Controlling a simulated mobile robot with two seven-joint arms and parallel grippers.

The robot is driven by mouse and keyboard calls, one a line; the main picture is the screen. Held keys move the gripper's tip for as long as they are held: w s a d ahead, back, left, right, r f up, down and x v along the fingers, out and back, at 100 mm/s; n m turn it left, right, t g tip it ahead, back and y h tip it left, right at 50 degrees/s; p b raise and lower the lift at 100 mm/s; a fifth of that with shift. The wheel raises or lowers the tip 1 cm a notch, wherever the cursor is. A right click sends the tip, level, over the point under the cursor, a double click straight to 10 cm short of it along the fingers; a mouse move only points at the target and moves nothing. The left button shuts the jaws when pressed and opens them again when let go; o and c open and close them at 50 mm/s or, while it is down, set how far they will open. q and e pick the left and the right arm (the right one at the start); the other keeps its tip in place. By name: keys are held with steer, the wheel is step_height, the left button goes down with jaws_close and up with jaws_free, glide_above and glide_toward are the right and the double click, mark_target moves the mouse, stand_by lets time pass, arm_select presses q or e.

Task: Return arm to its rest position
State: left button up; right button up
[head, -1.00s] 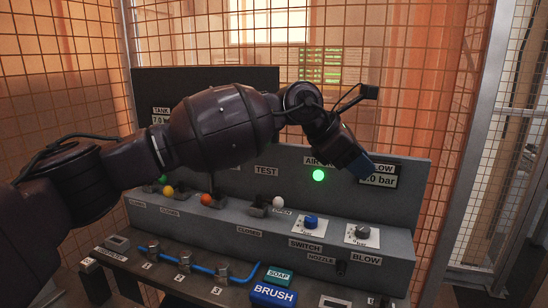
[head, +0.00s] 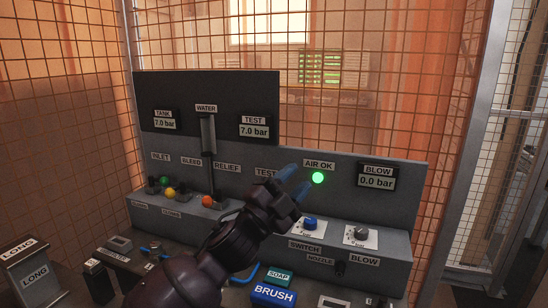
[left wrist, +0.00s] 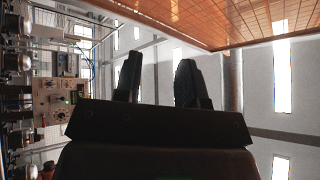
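My left arm comes in from the bottom of the head view, with its left gripper (head: 296,181) raised in front of the test panel (head: 300,155). Its two blue-tipped fingers stand apart with nothing between them. In the left wrist view the fingers (left wrist: 157,75) also show a clear gap. The gripper overlaps the panel near the TEST and AIR OK labels; I cannot tell how far in front of it. My right gripper is not in view.
The panel carries lever valves with coloured knobs (head: 206,201), a blue knob (head: 310,223) and a grey knob (head: 361,232). A BRUSH block (head: 273,295) and a SOAP block (head: 278,276) lie in front. An orange mesh fence (head: 400,80) stands behind.

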arm_select(q)
steer(key=s+a+f+n+y, duration=0.3)
steer(key=a+f+n+y, duration=0.15)
steer(key=a+f, duration=0.3)
steer(key=s+a+f+n+y, duration=0.35)
steer(key=a+f+n, duration=0.25)
steer(key=f, duration=0.3)
steer(key=s+a+f+n+y, duration=0.2)
steer(key=a+f+n+y, duration=0.3)
steer(key=f, duration=0.4)
steer(key=s+a+f+n+g+y, duration=0.1)
steer(key=s+a+f, duration=0.3)
steer(key=s, duration=0.4)
steer(key=s+a+f+n+g+y+p, duration=0.1)
steer(key=s+a+f+n+g, duration=0.1)
steer(key=s+a+f, duration=0.2)
steer(key=s+a+f+n+g+y, duration=0.1)
steer(key=s+a+f, duration=0.3)
steer(key=s+f, duration=0.5)
steer(key=s+n+y, duration=0.1)
steer(key=s, duration=0.3)
steer(key=shift+a+f+g+p, duration=0.15)
steer(key=shift+a+g+p, duration=0.15)
steer(key=shift+g+p, duration=0.1)
